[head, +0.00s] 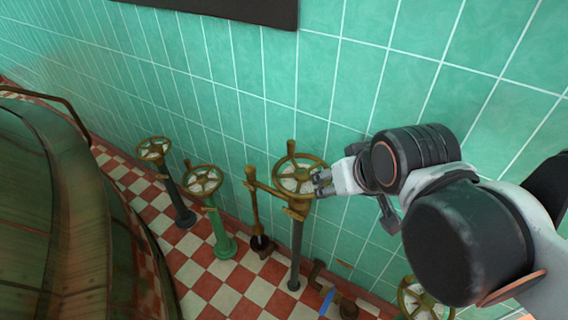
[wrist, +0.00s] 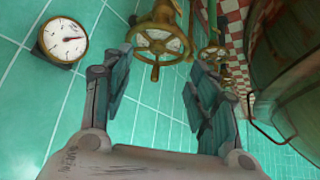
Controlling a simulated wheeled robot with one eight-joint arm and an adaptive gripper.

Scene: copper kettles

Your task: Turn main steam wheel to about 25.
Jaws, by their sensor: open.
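A brass handwheel (head: 300,175) with an upright knob stands on a dark post by the tiled wall, nearest my gripper (head: 320,183). No label is readable, so I cannot tell whether it is the main steam wheel. In the wrist view a brass handwheel (wrist: 158,40) shows beyond and between my open fingers (wrist: 158,62). Nothing is between the fingers. In the head view the fingertips overlap the wheel's right rim; I cannot tell if they touch.
Two more handwheels on posts (head: 203,181) (head: 154,149) stand further left, and another wheel (head: 422,300) is low at right. A lever (head: 252,205) stands beside the near wheel. A big copper kettle (head: 60,215) fills the left. Checkered floor (head: 215,285) lies between.

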